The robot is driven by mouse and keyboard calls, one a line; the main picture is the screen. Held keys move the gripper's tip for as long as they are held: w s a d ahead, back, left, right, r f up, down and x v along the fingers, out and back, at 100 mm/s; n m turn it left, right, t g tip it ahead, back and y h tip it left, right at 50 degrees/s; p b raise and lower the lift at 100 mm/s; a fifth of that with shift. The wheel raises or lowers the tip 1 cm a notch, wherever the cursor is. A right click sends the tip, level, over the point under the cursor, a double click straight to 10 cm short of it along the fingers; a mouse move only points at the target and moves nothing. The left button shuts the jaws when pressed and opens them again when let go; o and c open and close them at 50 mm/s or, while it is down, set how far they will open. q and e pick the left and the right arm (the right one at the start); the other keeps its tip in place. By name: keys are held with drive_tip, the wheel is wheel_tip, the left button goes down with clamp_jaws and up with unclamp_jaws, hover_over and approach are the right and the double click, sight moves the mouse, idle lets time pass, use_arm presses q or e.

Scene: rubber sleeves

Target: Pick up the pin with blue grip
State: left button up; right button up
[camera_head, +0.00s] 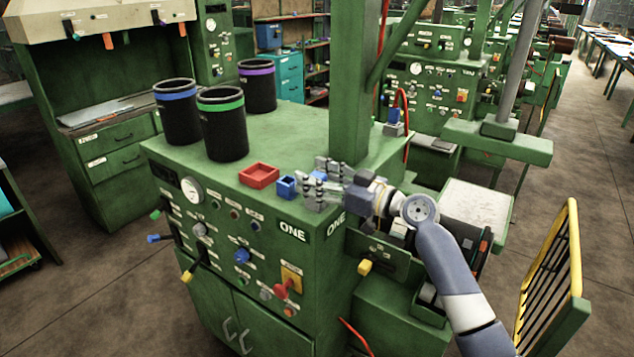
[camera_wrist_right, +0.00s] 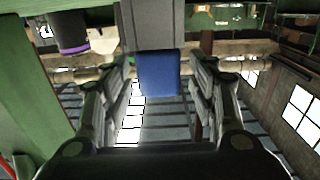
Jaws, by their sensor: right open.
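The pin's blue grip (camera_wrist_right: 158,73) shows in the right wrist view between my right gripper's fingers, with a gap on each side. A grey part (camera_wrist_right: 151,25) adjoins it at the top of that view. In the head view, a blue piece (camera_head: 319,176) shows between the fingers, mostly hidden by them. My right gripper (camera_head: 314,183) is open above the right front corner of the green cabinet top (camera_head: 205,173). My left gripper is not in view.
A small blue box (camera_head: 287,187) and a red tray (camera_head: 259,175) are just left of my gripper. Black containers with blue (camera_head: 178,115), green (camera_head: 223,130) and purple (camera_head: 258,90) bands stand farther back. A green post (camera_head: 352,90) rises close behind my gripper.

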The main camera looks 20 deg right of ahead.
drive_tip(key=c, duration=1.2)
drive_tip(key=shift+o, duration=0.2)
drive_tip(key=shift+r, duration=0.15)
drive_tip(key=shift+r+b, duration=0.5)
drive_tip(key=shift+r, duration=0.15)
drive_tip(key=shift+w+d+r+b, duration=0.1)
drive_tip(key=shift+d+r+b, duration=0.25)
drive_tip(key=shift+r+b, duration=0.45)
drive_tip(key=d+b, duration=0.2)
drive_tip(key=d, duration=0.2)
drive_tip(key=w+d+r+b, duration=0.1)
drive_tip(key=d+b, duration=0.1)
drive_tip(key=d, duration=0.3)
drive_tip(key=w+d+b, duration=0.1)
drive_tip(key=d+b, duration=0.1)
drive_tip(key=d, duration=0.2)
drive_tip(key=shift+w+d+r+b, duration=0.2)
drive_tip(key=shift+d+r+b, duration=0.1)
drive_tip(key=shift+d, duration=0.1)
drive_tip(key=shift+w+d+r, duration=0.1)
drive_tip(key=shift+d+r, duration=0.05)
drive_tip(key=shift+d, duration=0.5)
